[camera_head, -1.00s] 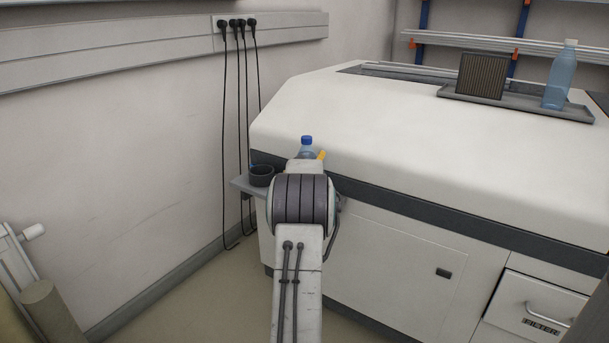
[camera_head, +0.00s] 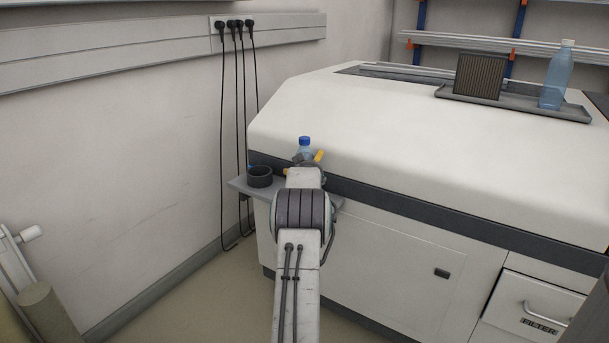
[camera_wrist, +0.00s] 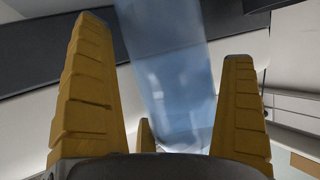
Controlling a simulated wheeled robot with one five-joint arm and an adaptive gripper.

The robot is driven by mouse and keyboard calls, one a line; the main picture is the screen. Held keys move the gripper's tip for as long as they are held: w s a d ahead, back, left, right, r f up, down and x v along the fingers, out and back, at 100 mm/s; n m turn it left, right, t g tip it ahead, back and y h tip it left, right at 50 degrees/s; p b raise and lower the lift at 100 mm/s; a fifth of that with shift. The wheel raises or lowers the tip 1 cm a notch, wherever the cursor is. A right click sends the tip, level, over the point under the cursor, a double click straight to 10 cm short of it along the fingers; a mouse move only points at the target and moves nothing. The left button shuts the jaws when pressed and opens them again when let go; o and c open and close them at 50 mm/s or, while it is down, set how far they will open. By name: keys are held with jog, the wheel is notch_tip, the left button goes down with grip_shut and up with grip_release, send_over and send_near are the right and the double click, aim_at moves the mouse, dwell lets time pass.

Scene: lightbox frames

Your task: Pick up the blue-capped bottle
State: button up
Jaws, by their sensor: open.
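The blue-capped bottle (camera_head: 304,146) stands at the grey side shelf of the white machine in the head view. Its cap and upper part show; my arm hides the lower part. In the wrist view the translucent blue bottle body (camera_wrist: 170,70) lies between the yellow fingers of my gripper (camera_wrist: 165,75), slightly tilted in the picture, with its top out of frame. The fingers are apart, with a visible gap on the right side. My gripper is open around or just in front of the bottle; the exact depth is unclear. In the head view a yellow fingertip shows beside the bottle.
A dark round cup (camera_head: 260,176) sits on the grey shelf (camera_head: 238,185), left of my arm. The white machine (camera_head: 400,130) rises behind. A tray (camera_head: 520,106) on it holds a ribbed dark block (camera_head: 478,76) and a white-capped bottle (camera_head: 557,78). Cables hang on the wall at left.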

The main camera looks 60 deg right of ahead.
jog(key=c, duration=1)
jog(key=shift+r, duration=0.15)
jog(key=shift+c, duration=0.4)
